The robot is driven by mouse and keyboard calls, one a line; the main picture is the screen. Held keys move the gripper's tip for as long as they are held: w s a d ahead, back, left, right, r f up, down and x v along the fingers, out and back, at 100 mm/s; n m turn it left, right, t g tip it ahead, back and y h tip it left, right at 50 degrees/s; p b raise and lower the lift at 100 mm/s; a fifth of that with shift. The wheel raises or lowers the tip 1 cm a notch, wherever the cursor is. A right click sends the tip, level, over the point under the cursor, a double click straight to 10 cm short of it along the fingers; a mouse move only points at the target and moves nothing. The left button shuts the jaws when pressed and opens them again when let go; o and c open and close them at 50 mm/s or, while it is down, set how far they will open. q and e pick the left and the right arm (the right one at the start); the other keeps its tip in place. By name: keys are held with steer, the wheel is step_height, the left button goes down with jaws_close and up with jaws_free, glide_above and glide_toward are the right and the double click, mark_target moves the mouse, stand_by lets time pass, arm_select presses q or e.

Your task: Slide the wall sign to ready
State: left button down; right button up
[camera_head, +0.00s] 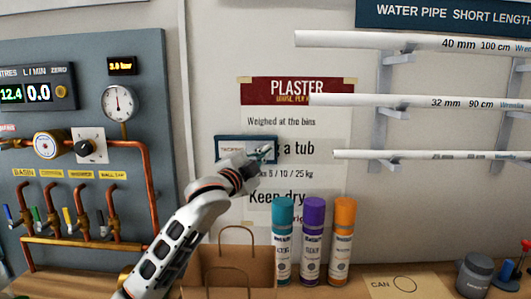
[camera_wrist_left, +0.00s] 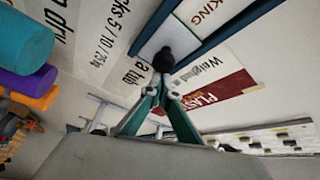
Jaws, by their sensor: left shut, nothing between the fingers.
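The wall sign is a small blue frame with a white panel (camera_head: 230,148), fixed over the plaster poster on the wall. In the left wrist view its white panel (camera_wrist_left: 202,14) shows letters ending in "KING", between blue rails. A black knob (camera_wrist_left: 163,60) is at the sign's near end in that view. My left gripper (camera_head: 266,153) is in front of the sign's right part and hides it in the head view. Its teal fingers are shut and empty, their tips (camera_wrist_left: 164,84) right by the knob; I cannot tell whether they touch it. My right gripper is in neither view.
Below are a paper bag (camera_head: 235,262) and teal (camera_head: 282,240), purple (camera_head: 313,240) and orange (camera_head: 343,240) spray cans on the bench. A gauge panel (camera_head: 90,70) stands left. White pipes (camera_head: 420,102) on brackets jut from the wall at right.

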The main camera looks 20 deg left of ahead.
arm_select(q)
steer(key=s+a, duration=0.2)
steer(key=a, duration=0.7)
steer(key=shift+s, duration=0.3)
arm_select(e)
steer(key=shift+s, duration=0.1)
